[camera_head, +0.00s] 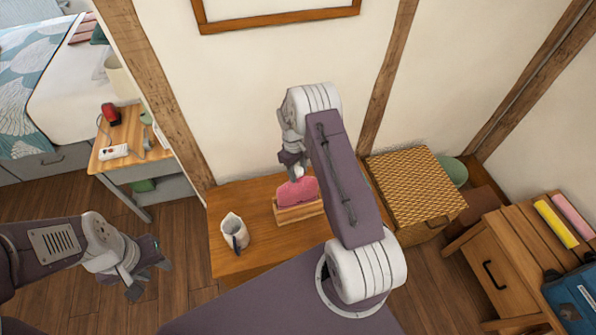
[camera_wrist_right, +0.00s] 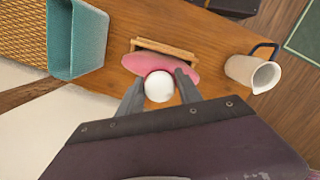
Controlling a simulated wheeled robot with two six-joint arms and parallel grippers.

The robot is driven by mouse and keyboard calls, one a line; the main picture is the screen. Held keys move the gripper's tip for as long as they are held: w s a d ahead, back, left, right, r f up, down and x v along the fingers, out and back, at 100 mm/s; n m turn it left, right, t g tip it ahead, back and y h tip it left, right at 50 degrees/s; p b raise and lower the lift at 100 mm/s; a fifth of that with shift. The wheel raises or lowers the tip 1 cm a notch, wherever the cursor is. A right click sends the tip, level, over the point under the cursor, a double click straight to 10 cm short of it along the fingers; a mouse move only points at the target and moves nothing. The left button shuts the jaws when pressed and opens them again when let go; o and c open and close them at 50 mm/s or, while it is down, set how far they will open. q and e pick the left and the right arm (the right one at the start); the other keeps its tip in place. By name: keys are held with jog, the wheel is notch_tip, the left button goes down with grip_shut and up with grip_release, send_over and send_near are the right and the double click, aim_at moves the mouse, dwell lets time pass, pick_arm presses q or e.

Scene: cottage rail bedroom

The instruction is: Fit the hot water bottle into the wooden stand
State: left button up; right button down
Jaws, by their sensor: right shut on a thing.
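The pink hot water bottle (camera_head: 297,190) is upright at the wooden stand (camera_head: 299,213) on the brown table. Its lower edge is hidden by the stand's front wall, and I cannot tell how deep it sits. My right gripper (camera_head: 294,171) is above it. In the right wrist view, the right gripper's fingers (camera_wrist_right: 159,88) are shut on the hot water bottle at its round white top, with the pink body (camera_wrist_right: 150,64) and the stand's wooden rail (camera_wrist_right: 165,48) beyond. My left gripper (camera_head: 149,277) is open and empty, low at the left, away from the table.
A white jug (camera_head: 234,232) with a dark handle stands left of the stand. In the right wrist view, a teal container (camera_wrist_right: 76,38) stands on the table's other side. A woven-top chest (camera_head: 414,185) is at the right. The wall is close behind the table.

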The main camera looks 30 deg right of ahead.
jog(key=shift+f, duration=0.25)
jog(key=c, duration=0.7)
grip_release()
jog(key=shift+r, duration=0.1)
jog(key=r, duration=0.6)
jog(key=w+r, duration=0.1)
jog(key=r, duration=0.2)
jog(key=shift+a+b, duration=0.2)
jog(key=shift+b, duration=0.15)
